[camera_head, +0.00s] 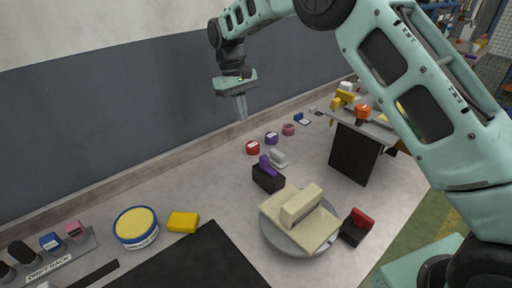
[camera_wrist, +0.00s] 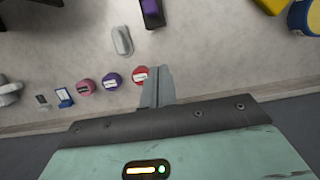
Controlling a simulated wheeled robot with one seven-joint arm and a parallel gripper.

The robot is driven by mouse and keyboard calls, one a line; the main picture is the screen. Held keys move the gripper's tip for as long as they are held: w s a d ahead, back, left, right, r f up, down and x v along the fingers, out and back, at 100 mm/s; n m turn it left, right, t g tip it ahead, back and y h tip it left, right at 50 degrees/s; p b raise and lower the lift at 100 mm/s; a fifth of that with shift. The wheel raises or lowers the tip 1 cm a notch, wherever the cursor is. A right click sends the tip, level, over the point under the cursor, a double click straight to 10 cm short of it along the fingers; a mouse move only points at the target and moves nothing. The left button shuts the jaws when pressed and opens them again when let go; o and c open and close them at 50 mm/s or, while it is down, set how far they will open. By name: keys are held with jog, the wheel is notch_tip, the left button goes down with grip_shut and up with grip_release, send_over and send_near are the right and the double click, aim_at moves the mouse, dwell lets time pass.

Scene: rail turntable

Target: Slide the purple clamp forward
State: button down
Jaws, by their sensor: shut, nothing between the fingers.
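The purple clamp (camera_head: 264,162) sits on a dark block (camera_head: 268,178) just left of and behind the round turntable (camera_head: 287,243) in the head view. In the wrist view the purple clamp (camera_wrist: 150,8) is cut by the top edge, with only part of it and its dark block showing. My gripper (camera_head: 241,119) is raised above the back of the table, near the wall, with its fingers pointing down. It is shut and empty, apart from the clamp. Its fingers also show in the wrist view (camera_wrist: 157,88). A cream block (camera_head: 301,205) lies on the turntable.
A red clamp (camera_head: 361,218) on a dark block stands right of the turntable. A grey-white piece (camera_head: 278,158) lies beside the purple clamp. Red (camera_head: 253,148), purple (camera_head: 271,138) and pink (camera_head: 289,130) round tins line the back. A yellow sponge (camera_head: 183,222) and blue tub (camera_head: 136,228) are at left.

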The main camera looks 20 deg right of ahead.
aim_at(269, 166)
jog(key=s+d+f+p, duration=0.2)
jog(key=s+f+p, duration=0.2)
jog(key=f, duration=0.5)
jog(key=shift+s+d, duration=0.2)
jog(key=shift+s, duration=0.75)
